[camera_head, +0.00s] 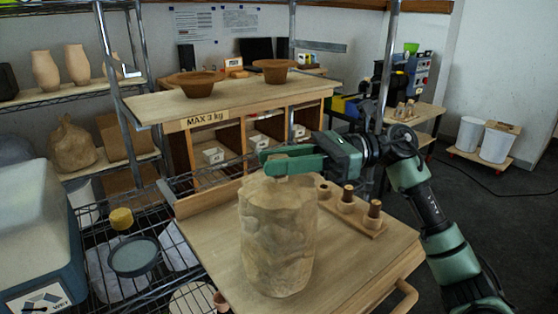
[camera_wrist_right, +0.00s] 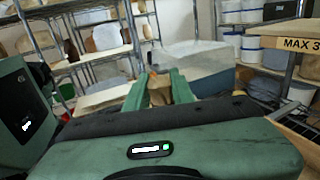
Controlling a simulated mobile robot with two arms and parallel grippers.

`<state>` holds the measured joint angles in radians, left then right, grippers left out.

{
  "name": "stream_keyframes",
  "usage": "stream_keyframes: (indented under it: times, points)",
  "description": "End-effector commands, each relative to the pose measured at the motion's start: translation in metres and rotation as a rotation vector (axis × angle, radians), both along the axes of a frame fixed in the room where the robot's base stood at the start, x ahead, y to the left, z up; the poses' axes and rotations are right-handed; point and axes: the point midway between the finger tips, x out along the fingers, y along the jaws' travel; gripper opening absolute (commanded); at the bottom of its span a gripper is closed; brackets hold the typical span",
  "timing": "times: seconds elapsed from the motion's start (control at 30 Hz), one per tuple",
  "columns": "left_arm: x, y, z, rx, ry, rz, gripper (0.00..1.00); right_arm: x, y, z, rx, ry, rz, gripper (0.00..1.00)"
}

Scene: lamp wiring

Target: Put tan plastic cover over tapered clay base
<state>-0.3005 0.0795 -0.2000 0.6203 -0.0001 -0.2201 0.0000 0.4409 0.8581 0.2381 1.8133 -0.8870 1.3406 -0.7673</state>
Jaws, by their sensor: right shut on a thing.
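My right gripper (camera_head: 272,163) reaches in from the right and is shut on the cover's gathered top. A tan piece of the cover (camera_wrist_right: 159,92) shows between the green fingers in the right wrist view. No tapered clay base can be made out; whether it is inside the cover is hidden. I cannot tell whether the cover's lower edge touches the worktop. My left gripper is not in view.
The wooden worktop (camera_head: 215,245) has a block with several pegs (camera_head: 350,207) behind the cover on the right. A shelf (camera_head: 225,100) marked MAX 3 kg carries two brown bowls behind.

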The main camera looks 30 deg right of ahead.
Motion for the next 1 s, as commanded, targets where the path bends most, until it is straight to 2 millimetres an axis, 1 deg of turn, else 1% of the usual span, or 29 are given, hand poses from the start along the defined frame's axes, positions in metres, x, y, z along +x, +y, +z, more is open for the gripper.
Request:
stream_keyframes:
  times: [0.73,0.77,0.8,0.83,1.0]
  points:
    - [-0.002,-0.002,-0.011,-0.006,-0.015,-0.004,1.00,0.000,0.000,-0.013,0.000,0.000,0.000,0.00]
    - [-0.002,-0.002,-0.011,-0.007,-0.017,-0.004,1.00,0.000,0.000,-0.012,0.000,0.000,0.000,0.29]
    - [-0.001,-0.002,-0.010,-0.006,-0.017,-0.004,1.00,0.000,0.000,-0.012,0.000,0.000,0.000,0.40]
    - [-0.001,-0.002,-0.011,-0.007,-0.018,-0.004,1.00,0.000,0.000,-0.013,0.000,0.000,0.000,0.48]
    - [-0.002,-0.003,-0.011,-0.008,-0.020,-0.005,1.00,0.000,0.000,-0.014,0.000,0.000,0.000,0.49]
